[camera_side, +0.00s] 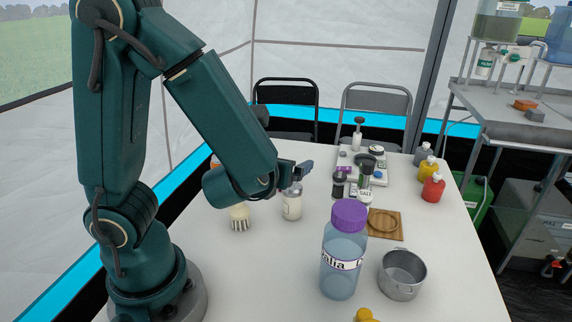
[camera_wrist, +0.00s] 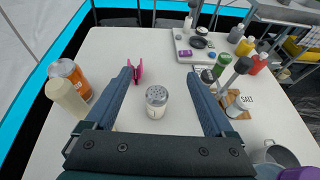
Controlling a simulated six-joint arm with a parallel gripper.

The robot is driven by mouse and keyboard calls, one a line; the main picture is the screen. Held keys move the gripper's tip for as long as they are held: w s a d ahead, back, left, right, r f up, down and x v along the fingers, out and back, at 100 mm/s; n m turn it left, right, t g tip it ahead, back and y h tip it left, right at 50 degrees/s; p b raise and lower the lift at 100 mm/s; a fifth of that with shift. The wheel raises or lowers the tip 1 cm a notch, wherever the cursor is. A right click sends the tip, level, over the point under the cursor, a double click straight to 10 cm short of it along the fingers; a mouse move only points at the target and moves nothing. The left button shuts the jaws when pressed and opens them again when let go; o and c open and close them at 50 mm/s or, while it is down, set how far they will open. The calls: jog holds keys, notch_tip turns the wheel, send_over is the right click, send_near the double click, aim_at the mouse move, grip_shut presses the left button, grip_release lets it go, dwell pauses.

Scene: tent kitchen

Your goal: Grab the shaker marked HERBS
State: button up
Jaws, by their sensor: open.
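A shaker (camera_side: 292,204) with a grey lid and pale body stands upright on the table in the side view, just below my gripper (camera_side: 303,167). In the wrist view this shaker (camera_wrist: 157,103), with a perforated grey lid, stands between the two fingers of my gripper (camera_wrist: 160,80), which are spread wide and hold nothing. Its label cannot be read. A shaker marked SALT (camera_side: 365,196) stands to the right, beside a dark-lidded shaker (camera_side: 338,187). I cannot read HERBS on any shaker.
A purple-capped bottle (camera_side: 340,264), a metal pot (camera_side: 402,277) and a wooden board (camera_side: 394,235) stand at the front right. A pink item (camera_wrist: 135,70) is near the left finger. Red (camera_side: 433,188) and yellow bottles stand at the right edge.

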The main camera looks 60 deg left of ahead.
aim_at(289, 203)
notch_tip(289, 203, down, 11)
jog(key=shift+r, duration=0.15)
jog(key=shift+x, duration=2.55)
jog(key=shift+r, duration=0.1)
grip_shut()
jog(key=shift+r, duration=0.1)
